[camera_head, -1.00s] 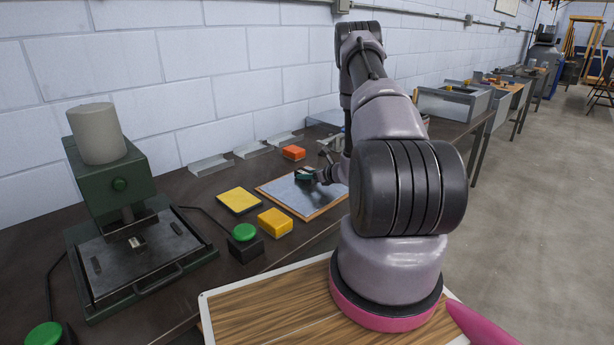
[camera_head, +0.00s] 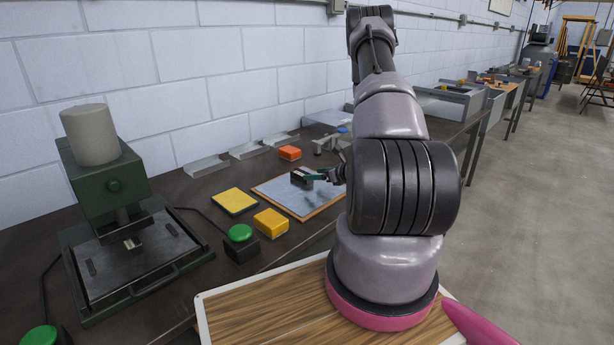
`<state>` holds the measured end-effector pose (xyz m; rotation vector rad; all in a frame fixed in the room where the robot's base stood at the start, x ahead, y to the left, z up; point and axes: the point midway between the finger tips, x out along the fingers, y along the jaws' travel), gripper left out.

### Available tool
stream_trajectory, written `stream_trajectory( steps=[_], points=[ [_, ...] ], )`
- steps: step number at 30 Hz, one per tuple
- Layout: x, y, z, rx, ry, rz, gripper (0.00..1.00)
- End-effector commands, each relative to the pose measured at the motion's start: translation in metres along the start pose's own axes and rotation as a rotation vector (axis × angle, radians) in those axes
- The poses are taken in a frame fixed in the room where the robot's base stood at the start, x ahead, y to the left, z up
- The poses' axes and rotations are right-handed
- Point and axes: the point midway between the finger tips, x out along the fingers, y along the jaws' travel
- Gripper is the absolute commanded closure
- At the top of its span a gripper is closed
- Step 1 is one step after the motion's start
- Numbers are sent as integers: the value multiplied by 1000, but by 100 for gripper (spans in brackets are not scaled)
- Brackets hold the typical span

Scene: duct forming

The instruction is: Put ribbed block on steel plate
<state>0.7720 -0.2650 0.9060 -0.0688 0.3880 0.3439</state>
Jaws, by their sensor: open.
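The steel plate (camera_head: 284,194) is a flat blue-grey sheet with a wooden edge, lying on the dark bench left of my arm. A small dark grey block (camera_head: 301,179), which looks like the ribbed block, stands on the plate toward its back; its ribs are too small to make out. My gripper (camera_head: 314,175) is open at the block's right side. My arm hides the right end of the plate.
A yellow pad (camera_head: 234,201), a yellow block (camera_head: 271,222) and a green button (camera_head: 240,233) lie left of the plate. An orange block (camera_head: 290,153) and metal channels (camera_head: 248,150) lie behind. A green press (camera_head: 115,195) stands at left.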

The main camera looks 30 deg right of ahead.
Motion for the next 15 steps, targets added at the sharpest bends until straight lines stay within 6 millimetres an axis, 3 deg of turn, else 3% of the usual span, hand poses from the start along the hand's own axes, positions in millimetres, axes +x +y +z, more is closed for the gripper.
stream_trajectory(
  steps=[6, 12, 15],
  points=[
    [-35, 0, 0, 1, 1, -1, 25],
    [-44, 0, 1, 0, -1, 1, 25],
    [-43, 6, 12, -21, -8, 24, 25]
  ],
)
